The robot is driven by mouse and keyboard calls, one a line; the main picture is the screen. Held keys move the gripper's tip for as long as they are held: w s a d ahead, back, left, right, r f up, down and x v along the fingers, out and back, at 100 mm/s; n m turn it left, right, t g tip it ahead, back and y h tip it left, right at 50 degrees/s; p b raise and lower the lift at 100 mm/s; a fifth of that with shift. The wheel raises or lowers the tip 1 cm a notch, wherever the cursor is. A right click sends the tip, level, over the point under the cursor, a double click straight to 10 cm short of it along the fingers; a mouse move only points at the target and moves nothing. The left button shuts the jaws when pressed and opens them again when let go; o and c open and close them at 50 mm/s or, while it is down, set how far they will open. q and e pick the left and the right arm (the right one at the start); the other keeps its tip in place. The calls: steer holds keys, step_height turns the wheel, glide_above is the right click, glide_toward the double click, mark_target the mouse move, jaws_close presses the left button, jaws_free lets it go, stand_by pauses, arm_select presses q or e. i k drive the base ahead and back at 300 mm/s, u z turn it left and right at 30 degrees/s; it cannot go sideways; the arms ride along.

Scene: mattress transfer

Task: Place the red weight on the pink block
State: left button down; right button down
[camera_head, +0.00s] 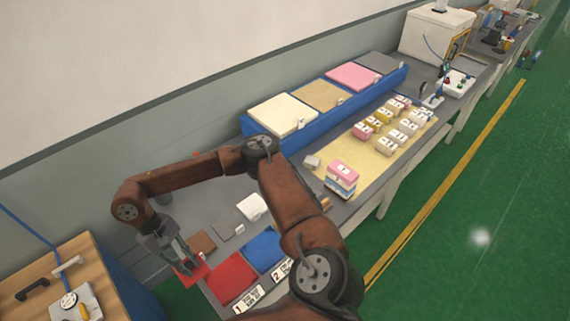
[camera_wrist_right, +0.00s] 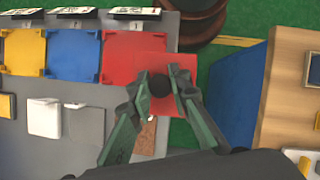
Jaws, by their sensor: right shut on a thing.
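The red weight (camera_wrist_right: 183,61) is a flat red square with a round black knob. My right gripper (camera_wrist_right: 160,86) is shut on that knob in the wrist view. In the head view the right gripper (camera_head: 185,262) points down at the near left table corner, with the red weight (camera_head: 190,275) under it, partly past the table edge. Two pink things show in the head view: a pink slab (camera_head: 353,76) on a long blue stand, and a pink-topped block (camera_head: 342,171) stacked over white and blue. Both are far from the gripper. My left gripper is not in view.
A red tray (camera_head: 232,277) lies beside the weight, then a blue tray (camera_head: 263,248). Brown (camera_head: 203,241), grey (camera_head: 226,225) and white (camera_head: 252,207) pads lie behind them. The blue stand (camera_head: 325,125) also bears cream and tan slabs. A wooden cabinet (camera_head: 60,265) stands at left.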

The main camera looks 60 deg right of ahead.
mark_target(344, 169)
steer(key=u, duration=1.7)
steer(key=k, duration=1.4)
steer(key=z, duration=2.15)
